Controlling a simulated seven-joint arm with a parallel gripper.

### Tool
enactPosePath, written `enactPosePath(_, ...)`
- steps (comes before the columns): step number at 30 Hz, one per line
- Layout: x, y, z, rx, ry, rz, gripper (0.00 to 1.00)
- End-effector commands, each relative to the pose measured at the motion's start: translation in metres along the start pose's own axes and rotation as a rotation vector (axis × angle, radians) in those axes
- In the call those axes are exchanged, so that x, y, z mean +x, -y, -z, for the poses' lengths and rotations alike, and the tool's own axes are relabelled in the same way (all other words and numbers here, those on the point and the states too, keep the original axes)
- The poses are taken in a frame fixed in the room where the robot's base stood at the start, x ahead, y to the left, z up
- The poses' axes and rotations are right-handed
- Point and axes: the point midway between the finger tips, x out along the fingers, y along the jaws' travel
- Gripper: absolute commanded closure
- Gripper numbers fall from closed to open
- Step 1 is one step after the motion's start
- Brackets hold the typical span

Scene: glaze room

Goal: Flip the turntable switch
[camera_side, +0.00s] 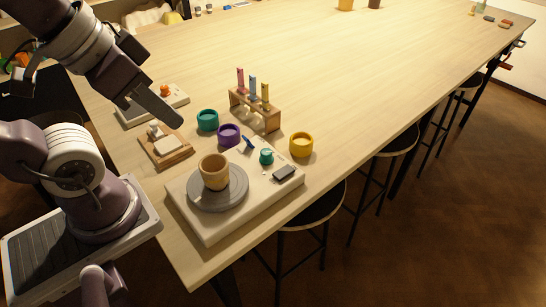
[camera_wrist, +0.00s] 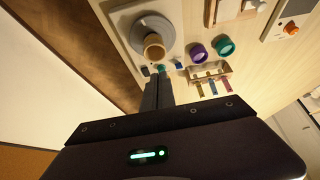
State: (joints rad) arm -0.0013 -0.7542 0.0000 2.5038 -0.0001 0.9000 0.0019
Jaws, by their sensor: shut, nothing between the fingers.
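The turntable (camera_side: 232,222) is a white base with a grey disc (camera_side: 205,201) and a tan cup (camera_side: 215,172) standing on the disc. On its far side sit a blue lever (camera_side: 248,143), a teal knob (camera_side: 266,156) and a dark rectangular piece (camera_side: 284,174); which of them is the switch is not clear. The disc also shows in the wrist view (camera_wrist: 143,24), with the blue lever (camera_wrist: 178,65) near the fingertips. My gripper (camera_side: 172,118) is shut and empty, up above the table and left of the turntable in the side view.
A purple cup (camera_side: 228,135), a green cup (camera_side: 207,121) and a yellow cup (camera_side: 301,145) stand behind the turntable. A wooden rack (camera_side: 257,112) holds coloured tubes. A small wooden board (camera_side: 166,149) lies left of the turntable. The far table (camera_side: 330,60) is mostly clear.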

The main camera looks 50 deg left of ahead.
Motion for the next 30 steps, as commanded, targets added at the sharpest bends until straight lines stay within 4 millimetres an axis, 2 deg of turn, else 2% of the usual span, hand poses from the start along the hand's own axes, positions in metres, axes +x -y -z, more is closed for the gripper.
enactPosePath(7,-0.001,-0.001,0.007,-0.044,0.015,-0.006,1.00)
enactPosePath(11,0.002,-0.008,0.041,-0.308,0.109,-0.014,1.00)
enactPosePath(15,0.025,-0.024,0.094,-0.753,0.256,0.050,1.00)
enactPosePath(19,0.061,-0.042,0.131,-1.125,0.349,0.177,1.00)
enactPosePath(24,0.101,-0.061,0.152,-1.433,0.387,0.330,1.00)
enactPosePath(27,0.112,-0.066,0.156,-1.513,0.388,0.375,1.00)
enactPosePath(30,0.114,-0.067,0.157,-1.539,0.387,0.388,1.00)
